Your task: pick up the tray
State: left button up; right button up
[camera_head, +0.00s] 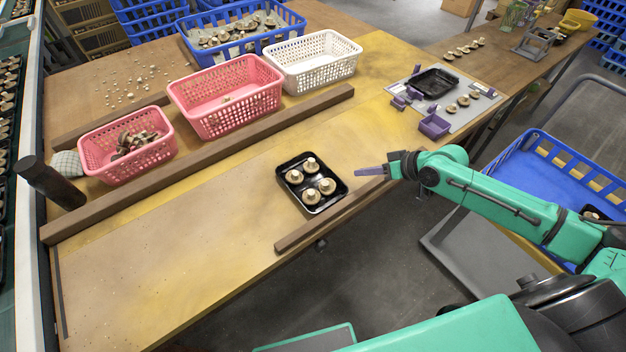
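A black tray (316,206) with several pale mushrooms in it lies on the wooden table (190,235), near its right front edge. My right gripper (358,171), at the end of the green arm, is just right of the tray, its purple finger pointing left toward it. It does not appear to touch the tray. The gripper is seen edge-on, so I cannot tell how far its fingers are apart. My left gripper is not in view.
Pink baskets (205,122), one holding mushrooms, and a white basket (318,86) stand behind a long wooden rail (215,146). A short wooden strip (310,232) runs along the near edge. Another black tray (435,82) lies on a grey board at right. The table left of the tray is clear.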

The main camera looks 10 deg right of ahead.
aim_at(334, 174)
jog(key=x, duration=0.6)
jog(key=shift+w+a+p, duration=0.25)
jog(key=shift+w+p, duration=0.05)
jog(key=shift+w, duration=0.15)
jog(key=x, duration=0.4)
jog(key=shift+f, duration=0.15)
jog(key=shift+d, duration=0.1)
grip_shut()
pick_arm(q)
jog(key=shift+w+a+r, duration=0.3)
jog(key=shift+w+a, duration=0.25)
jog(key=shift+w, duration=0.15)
